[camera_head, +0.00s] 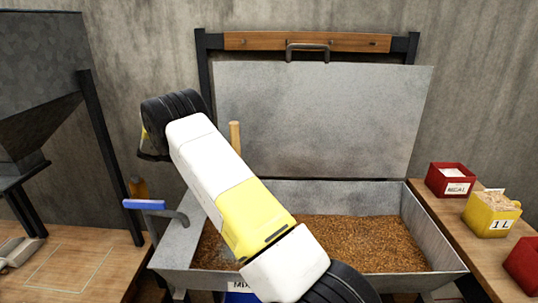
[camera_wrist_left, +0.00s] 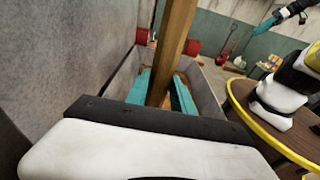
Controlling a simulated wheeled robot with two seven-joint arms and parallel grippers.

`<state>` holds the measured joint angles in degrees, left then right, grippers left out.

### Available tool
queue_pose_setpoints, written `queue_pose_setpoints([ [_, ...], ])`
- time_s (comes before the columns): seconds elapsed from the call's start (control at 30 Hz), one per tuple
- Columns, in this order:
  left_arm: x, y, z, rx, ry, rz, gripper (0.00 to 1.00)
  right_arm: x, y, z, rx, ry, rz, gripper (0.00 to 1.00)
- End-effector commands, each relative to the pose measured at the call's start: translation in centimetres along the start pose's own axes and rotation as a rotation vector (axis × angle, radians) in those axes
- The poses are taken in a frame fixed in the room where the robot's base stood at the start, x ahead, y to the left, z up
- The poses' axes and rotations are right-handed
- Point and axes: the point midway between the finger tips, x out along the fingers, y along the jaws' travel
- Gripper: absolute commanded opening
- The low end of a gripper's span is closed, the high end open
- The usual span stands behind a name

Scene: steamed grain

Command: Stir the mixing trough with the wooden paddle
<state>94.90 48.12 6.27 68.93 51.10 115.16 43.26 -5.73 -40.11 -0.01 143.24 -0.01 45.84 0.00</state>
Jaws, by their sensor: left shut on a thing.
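The mixing trough (camera_head: 440,252) is a grey metal bin holding brown grain (camera_head: 365,240); its lid (camera_head: 325,110) stands raised behind it. The top of the wooden paddle (camera_head: 235,136) shows just behind my arm in the head view. In the left wrist view, the paddle's handle (camera_wrist_left: 176,45) runs down between the teal fingers of my left gripper (camera_wrist_left: 163,92), which is shut on it. My arm hides that gripper and the paddle's lower part in the head view. My right gripper (camera_wrist_left: 266,24) shows small in the left wrist view, away from the trough; its opening is unclear.
A blue-handled lever (camera_head: 144,204) sits at the trough's left end. A wooden bench (camera_head: 75,255) and grey hopper (camera_head: 40,85) are at left. At right, a red MEAL box (camera_head: 452,180), a yellow box (camera_head: 491,215) and another red box (camera_head: 524,265) stand on a wooden ledge.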

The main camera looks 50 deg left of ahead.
Motion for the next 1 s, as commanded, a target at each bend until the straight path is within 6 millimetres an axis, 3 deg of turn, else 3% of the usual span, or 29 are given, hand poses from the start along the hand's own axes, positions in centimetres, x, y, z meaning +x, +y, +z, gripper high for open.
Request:
queue_pose_setpoints([
  [0.17,1.1,0.0,0.4,0.002,0.001,0.002,0.0,0.0,0.0,0.0,0.0,0.0,0.0,1.0],
  [0.37,4.0,0.0,0.8,0.002,0.001,-0.001,0.0,0.0,0.0,0.0,0.0,0.0,0.0,1.0],
  [1.0,17.6,0.0,3.0,0.004,-0.002,0.001,0.0,0.0,0.0,0.0,0.0,0.0,0.0,1.0],
])
